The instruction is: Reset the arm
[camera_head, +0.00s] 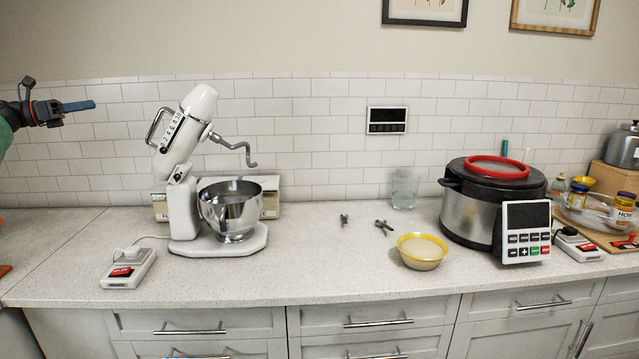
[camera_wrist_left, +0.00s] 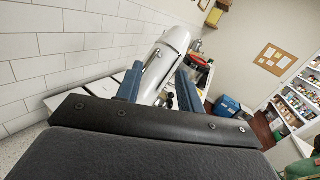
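My left gripper (camera_head: 90,105) is raised at the far left of the head view, above the counter and in front of the tiled wall, with its arm coming in from the left edge. In the left wrist view its two blue fingers (camera_wrist_left: 158,85) stand apart with nothing between them at the tips, so it is open. The white stand mixer (camera_head: 185,170) with its head tilted up is to the right of the gripper and apart from it; its white head also shows beyond the fingers in the wrist view (camera_wrist_left: 165,58). My right gripper is not in view.
A steel bowl (camera_head: 231,215) sits on the mixer base. A yellow-rimmed bowl (camera_head: 422,252), a glass (camera_head: 404,188) and a large cooker (camera_head: 480,213) stand to the right on the counter (camera_head: 330,270). A red switch box (camera_head: 128,270) lies at front left.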

